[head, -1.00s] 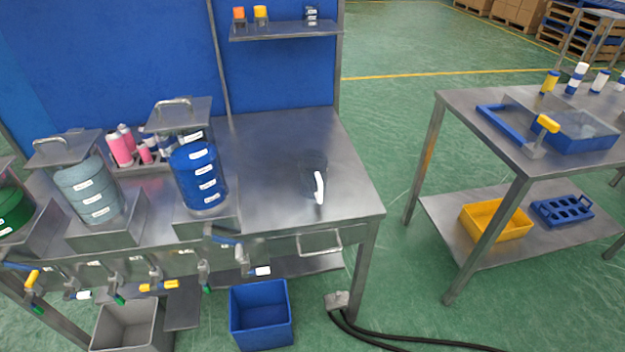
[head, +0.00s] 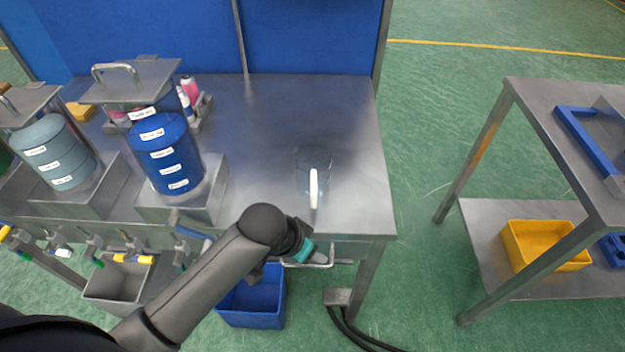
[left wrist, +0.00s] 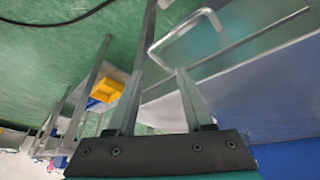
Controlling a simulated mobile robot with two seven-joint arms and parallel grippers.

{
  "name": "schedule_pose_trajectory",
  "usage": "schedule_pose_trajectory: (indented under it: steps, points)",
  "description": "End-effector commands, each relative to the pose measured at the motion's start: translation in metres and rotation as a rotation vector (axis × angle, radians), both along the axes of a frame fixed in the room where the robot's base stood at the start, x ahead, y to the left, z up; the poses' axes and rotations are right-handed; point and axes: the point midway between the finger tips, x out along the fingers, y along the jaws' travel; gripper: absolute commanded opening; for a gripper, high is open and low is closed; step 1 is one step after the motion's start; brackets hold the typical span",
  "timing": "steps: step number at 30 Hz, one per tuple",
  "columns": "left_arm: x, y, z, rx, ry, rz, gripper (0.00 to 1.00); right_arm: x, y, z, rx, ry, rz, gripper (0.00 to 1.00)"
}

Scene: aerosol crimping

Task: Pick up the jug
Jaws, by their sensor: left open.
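The jug (head: 314,187) is a clear, see-through vessel with a white handle. It stands upright on the steel bench (head: 265,130) near its right front part, in the head view. Its handle faces the front edge. My left gripper (head: 322,258) is in front of the bench, below and nearer than the jug, and apart from it. In the left wrist view my left gripper (left wrist: 155,100) is open with nothing between its fingers. The jug cannot be made out in the left wrist view. My right gripper is in neither view.
A blue-filled tank (head: 168,160) stands left of the jug. The bench front has a metal pull handle (left wrist: 185,35) close to my left gripper. A blue bin (head: 252,300) is below. A second table (head: 540,110) stands right, across a clear floor gap.

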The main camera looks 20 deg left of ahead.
Motion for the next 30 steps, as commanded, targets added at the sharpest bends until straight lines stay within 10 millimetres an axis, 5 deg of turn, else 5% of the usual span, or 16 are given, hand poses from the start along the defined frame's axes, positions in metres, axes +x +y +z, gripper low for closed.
schedule_pose_trajectory:
  steps: [6,12,24,30]
  points:
    - [0.044,-0.011,0.072,0.003,-0.054,-0.167,0.52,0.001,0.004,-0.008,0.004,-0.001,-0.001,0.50]
    - [0.068,-0.001,0.116,0.044,-0.045,-0.258,0.52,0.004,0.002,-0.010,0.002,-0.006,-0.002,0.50]
    - [0.112,0.045,0.170,0.081,-0.012,-0.224,0.52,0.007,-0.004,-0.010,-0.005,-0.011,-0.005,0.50]
    - [0.119,0.047,0.163,0.079,-0.004,-0.213,0.52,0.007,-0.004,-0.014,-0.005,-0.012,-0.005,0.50]
